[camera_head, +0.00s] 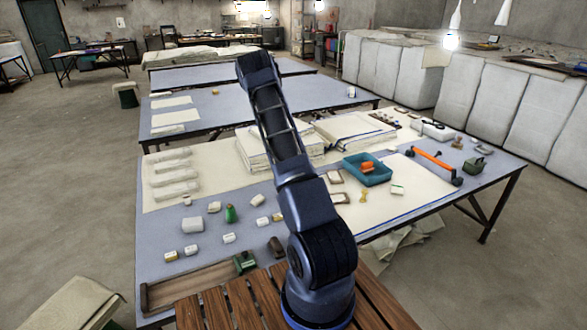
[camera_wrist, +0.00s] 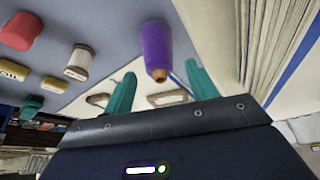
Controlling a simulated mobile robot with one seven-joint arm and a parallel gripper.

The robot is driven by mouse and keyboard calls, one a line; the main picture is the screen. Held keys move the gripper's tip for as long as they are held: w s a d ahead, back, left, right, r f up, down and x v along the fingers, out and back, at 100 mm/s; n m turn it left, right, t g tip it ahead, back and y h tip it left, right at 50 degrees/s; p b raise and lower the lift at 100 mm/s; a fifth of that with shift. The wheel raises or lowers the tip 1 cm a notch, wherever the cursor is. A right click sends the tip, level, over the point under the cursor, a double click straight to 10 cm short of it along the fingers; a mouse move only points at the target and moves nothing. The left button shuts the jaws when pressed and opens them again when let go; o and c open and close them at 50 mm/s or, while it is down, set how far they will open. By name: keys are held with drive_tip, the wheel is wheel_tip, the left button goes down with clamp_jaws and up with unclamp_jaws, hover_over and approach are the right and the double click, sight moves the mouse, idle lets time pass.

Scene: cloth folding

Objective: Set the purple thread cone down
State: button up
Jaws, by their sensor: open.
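The purple thread cone (camera_wrist: 157,45) shows in the wrist view, its narrow brown tip toward my gripper. The view looks turned over, and the cone appears to stand upright on the blue-grey table top (camera_wrist: 112,25). My gripper (camera_wrist: 160,82) is open, with one teal finger to each side of the cone in the picture and a visible gap on both sides. I cannot tell how deep the cone reaches between the fingers. In the head view my arm hides the gripper, and I cannot make out the cone there.
In the wrist view a white spool (camera_wrist: 79,62) and a red object (camera_wrist: 20,30) lie left, stacked cloth (camera_wrist: 265,40) right. In the head view a teal tray (camera_head: 367,172), an orange-handled tool (camera_head: 432,158) and several small items share the table.

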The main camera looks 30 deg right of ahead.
drive_tip(key=s+a+r+n+t+y, duration=0.1)
drive_tip(key=s+a+r+n, duration=0.15)
drive_tip(key=r, duration=0.55)
drive_tip(key=s+a+r+n, duration=0.15)
drive_tip(key=a+r, duration=0.25)
drive_tip(key=r, duration=0.4)
drive_tip(key=s+a+r+n+t+y, duration=0.1)
drive_tip(key=s+a+r, duration=0.2)
drive_tip(key=r, duration=0.5)
drive_tip(key=s+a+r+n+t+y, duration=0.1)
drive_tip(key=s+a+r+n, duration=0.55)
drive_tip(key=s+r, duration=0.6)
drive_tip(key=s+a+r+n+t, duration=0.1)
drive_tip(key=s+a+n, duration=0.2)
drive_tip(key=s, duration=0.7)
drive_tip(key=s+a+r+n+t, duration=0.1)
drive_tip(key=s+a+n, duration=0.3)
drive_tip(key=s, duration=0.6)
drive_tip(key=s+a+r+n+t+y, duration=0.1)
drive_tip(key=s+a+n, duration=0.3)
drive_tip(key=s, duration=0.5)
drive_tip(key=shift+s+a+r, duration=0.25)
drive_tip(key=shift+s+r, duration=0.15)
